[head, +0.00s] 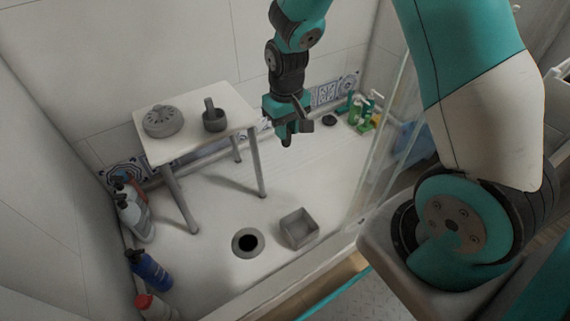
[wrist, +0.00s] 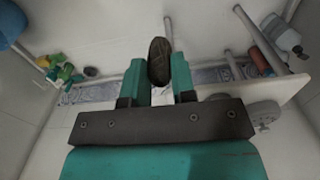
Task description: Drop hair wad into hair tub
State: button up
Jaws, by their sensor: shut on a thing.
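My gripper (head: 290,133) hangs high above the shower floor, to the right of the white stool. In the wrist view my gripper (wrist: 158,68) is shut on a dark brown oval hair wad (wrist: 159,50), which sticks out past the fingertips. I cannot make out the wad clearly in the head view. A square grey open box, seemingly the hair tub (head: 299,228), stands on the floor below my gripper and nearer the front edge. Its visible inside looks empty. The tub is not clear in the wrist view.
An open round drain (head: 247,242) lies left of the tub. The white stool (head: 190,140) carries a grey round slotted piece (head: 163,121) and a grey cup (head: 214,118) with a handle. Bottles (head: 150,270) line the left wall; green bottles (head: 366,115) stand at back right. A glass panel (head: 385,130) bounds the right.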

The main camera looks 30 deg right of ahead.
aim_at(302, 230)
jog(key=k, duration=0.45)
jog(key=u, duration=1.15)
jog(key=k, duration=0.95)
jog(key=z, duration=1.15)
jog(key=i, duration=0.5)
jog(key=u, duration=0.05)
